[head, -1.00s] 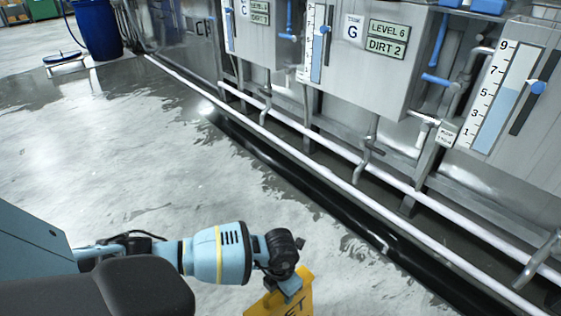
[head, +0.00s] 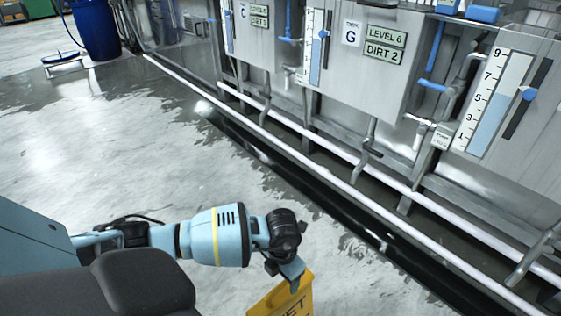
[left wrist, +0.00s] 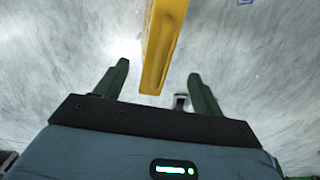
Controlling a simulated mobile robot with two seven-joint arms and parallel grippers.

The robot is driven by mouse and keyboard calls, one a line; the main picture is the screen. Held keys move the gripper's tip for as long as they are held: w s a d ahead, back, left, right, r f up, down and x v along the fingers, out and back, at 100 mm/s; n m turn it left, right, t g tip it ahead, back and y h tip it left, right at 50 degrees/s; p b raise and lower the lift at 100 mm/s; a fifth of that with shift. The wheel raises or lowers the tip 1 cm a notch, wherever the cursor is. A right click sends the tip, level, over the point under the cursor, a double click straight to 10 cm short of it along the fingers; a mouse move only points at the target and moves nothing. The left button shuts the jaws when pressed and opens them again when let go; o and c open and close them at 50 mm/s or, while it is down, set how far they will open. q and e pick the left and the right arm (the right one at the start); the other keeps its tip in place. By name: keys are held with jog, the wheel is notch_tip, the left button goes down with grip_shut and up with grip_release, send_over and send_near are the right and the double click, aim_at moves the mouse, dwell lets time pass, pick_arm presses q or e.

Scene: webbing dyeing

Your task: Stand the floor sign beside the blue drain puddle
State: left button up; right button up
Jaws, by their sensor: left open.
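The yellow floor sign (head: 283,301) shows at the bottom edge of the head view, with part of its dark lettering visible and its lower part cut off. In the left wrist view the sign (left wrist: 163,45) is a narrow yellow edge between my two fingers. My left gripper (head: 293,271) is open at the top of the sign, with a gap on each side of it in the wrist view (left wrist: 160,88). My right gripper is not in view. I cannot make out a blue puddle; only a small blue patch (left wrist: 244,2) shows at the wrist view's top edge.
A dark drain channel (head: 290,172) runs diagonally along the floor beside white pipes (head: 270,133) and steel tanks (head: 365,75). A blue barrel (head: 96,30) stands at the back left.

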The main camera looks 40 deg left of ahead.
pick_arm(q)
jog(key=shift+r+p, duration=0.5)
jog(key=shift+r, duration=1.7)
